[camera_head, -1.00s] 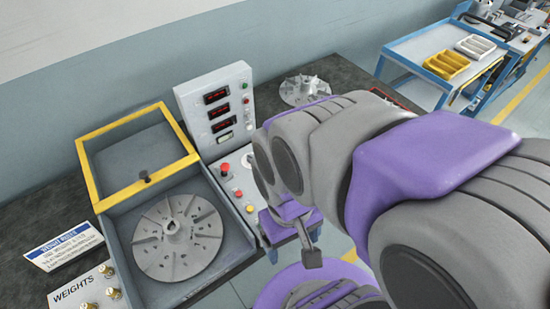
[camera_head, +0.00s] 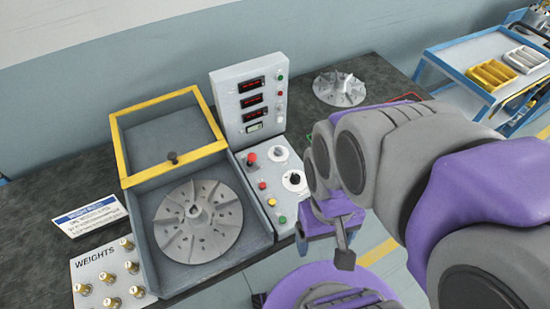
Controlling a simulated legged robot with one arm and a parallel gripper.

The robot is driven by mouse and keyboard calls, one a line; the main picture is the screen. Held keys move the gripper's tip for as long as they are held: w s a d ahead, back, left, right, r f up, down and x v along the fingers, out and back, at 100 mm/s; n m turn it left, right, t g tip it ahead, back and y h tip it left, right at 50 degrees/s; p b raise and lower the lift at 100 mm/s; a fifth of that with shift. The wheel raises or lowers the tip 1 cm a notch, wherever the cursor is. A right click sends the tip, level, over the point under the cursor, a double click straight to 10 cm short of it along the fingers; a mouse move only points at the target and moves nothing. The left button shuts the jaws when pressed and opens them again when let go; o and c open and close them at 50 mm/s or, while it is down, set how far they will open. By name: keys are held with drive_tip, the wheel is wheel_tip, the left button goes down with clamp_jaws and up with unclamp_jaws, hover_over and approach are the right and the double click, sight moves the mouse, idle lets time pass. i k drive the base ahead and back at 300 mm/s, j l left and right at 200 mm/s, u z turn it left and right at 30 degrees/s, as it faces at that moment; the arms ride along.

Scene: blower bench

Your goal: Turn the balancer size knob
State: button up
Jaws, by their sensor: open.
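The balancer (camera_head: 141,226) is a grey box with an open, yellow-framed lid (camera_head: 119,150) and a finned rotor disc (camera_head: 198,220) inside. Its control panel (camera_head: 260,178) lies to the right of the disc. A black knob (camera_head: 295,179) on a round white dial sits at the panel's right side, and a second white dial (camera_head: 279,154) is above it. My gripper (camera_head: 342,250) points down to the lower right of the black knob, apart from it. It is open, with one finger showing clearly. No label on the knobs can be read.
An upright display panel (camera_head: 250,97) stands behind the controls. A red button (camera_head: 251,158) is left of the dials. A loose finned rotor (camera_head: 339,89) lies behind my arm. A weights board (camera_head: 108,277) is front left. A blue cart (camera_head: 465,54) stands at the right.

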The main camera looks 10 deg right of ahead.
sight(294, 180)
drive_tip(key=u, duration=0.35)
drive_tip(key=j+u, duration=0.15)
drive_tip(key=u, duration=0.15)
drive_tip(key=j+u, duration=0.1)
drive_tip(key=u, duration=0.25)
drive_tip(key=k+z, duration=0.3)
drive_tip(key=k+l+z, duration=0.1)
drive_tip(key=z, duration=0.15)
